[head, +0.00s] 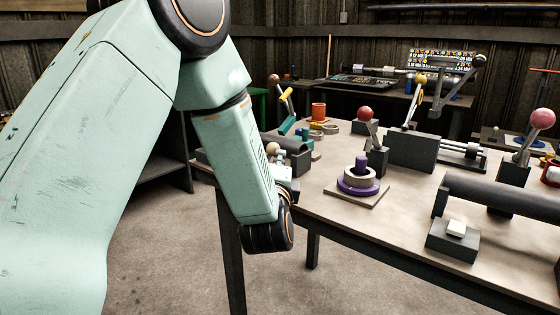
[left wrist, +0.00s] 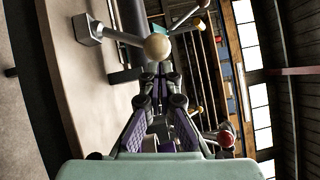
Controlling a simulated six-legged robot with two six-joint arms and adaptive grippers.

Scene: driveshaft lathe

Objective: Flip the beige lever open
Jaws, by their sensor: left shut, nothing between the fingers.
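The beige lever's round knob (head: 272,148) shows just past my left forearm at the table's near left corner. In the left wrist view the beige knob (left wrist: 157,44) is straight ahead of the fingers, on a thin rod that runs left to a grey base. My left gripper (left wrist: 160,75) is shut and empty, its fingertips close to the knob; I cannot tell whether they touch it. In the head view my left arm hides most of the gripper and the lever's base. My right gripper is in neither view.
A red-knobbed lever (head: 366,114) and a purple ring stack (head: 359,178) stand on the table (head: 330,212) to the right. A dark cylinder (head: 292,148) lies beside the beige knob. A pink-knobbed lever (head: 542,119) stands at far right.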

